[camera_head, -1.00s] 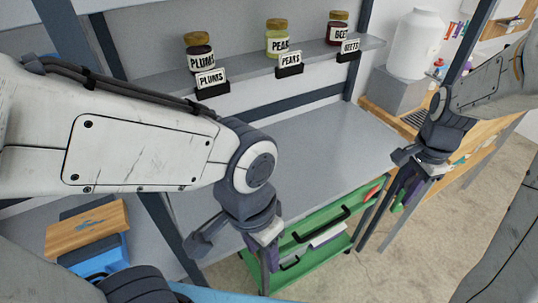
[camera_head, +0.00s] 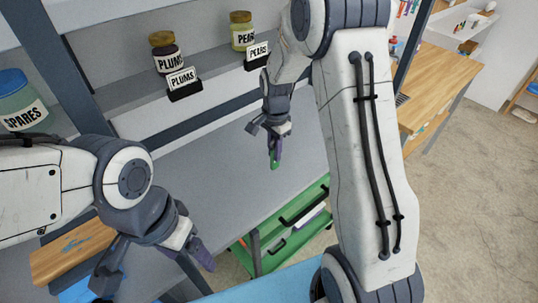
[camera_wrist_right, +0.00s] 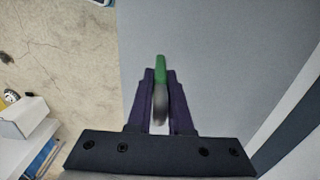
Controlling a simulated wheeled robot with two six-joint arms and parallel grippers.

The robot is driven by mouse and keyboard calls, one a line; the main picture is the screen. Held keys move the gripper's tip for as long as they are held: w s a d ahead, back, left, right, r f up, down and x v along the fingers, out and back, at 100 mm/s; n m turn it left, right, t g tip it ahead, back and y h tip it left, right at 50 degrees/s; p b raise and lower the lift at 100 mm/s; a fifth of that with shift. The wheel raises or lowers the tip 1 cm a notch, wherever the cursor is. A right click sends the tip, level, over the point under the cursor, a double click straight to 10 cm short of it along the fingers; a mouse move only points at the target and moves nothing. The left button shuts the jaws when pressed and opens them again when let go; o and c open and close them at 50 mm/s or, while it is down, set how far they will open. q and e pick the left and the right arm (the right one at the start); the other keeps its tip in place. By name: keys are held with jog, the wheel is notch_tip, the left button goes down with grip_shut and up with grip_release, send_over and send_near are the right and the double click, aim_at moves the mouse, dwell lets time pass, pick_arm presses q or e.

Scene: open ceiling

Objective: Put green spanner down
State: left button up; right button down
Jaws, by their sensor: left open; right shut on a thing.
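The green spanner (camera_wrist_right: 160,72) is pinched between the purple fingers of my right gripper (camera_wrist_right: 160,95). Its green end points away from the gripper and its nearer part looks grey and blurred. In the head view the spanner (camera_head: 274,160) hangs down below my right gripper (camera_head: 275,148), over the grey worktop (camera_head: 225,165). I cannot tell how high it is above the surface. My left gripper (camera_head: 155,262) is open and empty at the lower left, beside the front of the worktop.
A shelf above the worktop holds a plums jar (camera_head: 164,52) and a pears jar (camera_head: 241,30) with labels. A spares jar (camera_head: 20,100) stands at the left. A green rack (camera_head: 285,232) stands below the worktop. A wooden-topped box (camera_head: 72,250) is at lower left. The worktop is clear.

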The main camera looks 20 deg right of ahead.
jog(key=f, duration=0.1)
jog(key=w+f+p, duration=0.1)
jog(key=f, duration=0.1)
jog(key=w+a+f, duration=0.1)
jog(key=f, duration=0.1)
jog(key=shift+p, duration=0.35)
jog(key=shift+f, duration=0.2)
jog(key=shift+f, duration=0.2)
jog(key=c, duration=0.8)
grip_release()
jog(key=shift+c, duration=0.2)
jog(key=shift+r, duration=0.1)
